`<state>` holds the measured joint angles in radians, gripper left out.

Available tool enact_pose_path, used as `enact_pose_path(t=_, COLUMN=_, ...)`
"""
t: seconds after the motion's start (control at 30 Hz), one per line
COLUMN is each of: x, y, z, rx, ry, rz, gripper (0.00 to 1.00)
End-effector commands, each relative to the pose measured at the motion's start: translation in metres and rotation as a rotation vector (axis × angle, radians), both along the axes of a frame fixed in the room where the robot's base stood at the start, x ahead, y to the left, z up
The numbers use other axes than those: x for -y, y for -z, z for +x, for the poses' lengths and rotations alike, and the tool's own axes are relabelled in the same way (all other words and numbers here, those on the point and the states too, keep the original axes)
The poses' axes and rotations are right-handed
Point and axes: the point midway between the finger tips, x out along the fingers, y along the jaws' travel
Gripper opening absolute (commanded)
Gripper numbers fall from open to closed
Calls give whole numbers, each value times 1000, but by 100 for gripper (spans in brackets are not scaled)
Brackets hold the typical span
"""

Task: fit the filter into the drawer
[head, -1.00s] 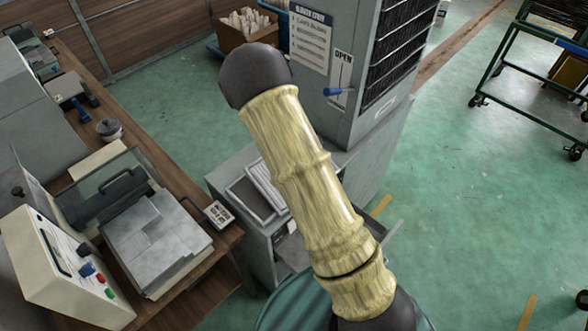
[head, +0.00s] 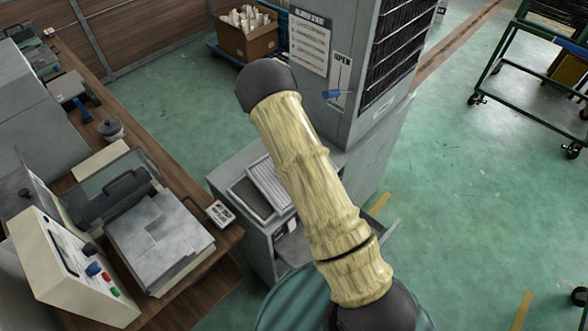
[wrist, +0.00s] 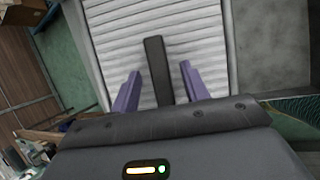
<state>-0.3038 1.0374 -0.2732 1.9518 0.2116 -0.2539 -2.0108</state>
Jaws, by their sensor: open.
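The filter (head: 270,187) is a white pleated panel on top of the grey cabinet, partly behind my arm in the head view. In the wrist view the filter (wrist: 112,32) fills the upper middle, with a dark bar (wrist: 156,60) standing out along its centre. My gripper (wrist: 160,68) is open, its purple fingers on either side of the bar with a gap to each. What looks like a pulled-out drawer (head: 290,250) shows at the cabinet's front; my arm hides most of it.
A dark panel (head: 249,199) lies left of the filter. A tall grey unit (head: 341,85) with a blue handle (head: 331,94) stands behind. A wooden bench (head: 205,262) with machines is at left. A green cart (head: 530,60) is far right, with open floor before it.

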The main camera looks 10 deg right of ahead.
Motion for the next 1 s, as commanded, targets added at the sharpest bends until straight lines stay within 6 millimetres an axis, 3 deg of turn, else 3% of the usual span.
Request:
enact_pose_path(t=0.37, x=0, y=0, z=0, rx=-1, ry=1, rz=0, gripper=45)
enact_pose_path(t=0.6, x=1, y=0, z=0, rx=-1, ry=1, rz=0, gripper=0)
enact_pose_path(t=1.0, x=0, y=-6, z=1, rx=2, ry=2, rz=0, gripper=0)
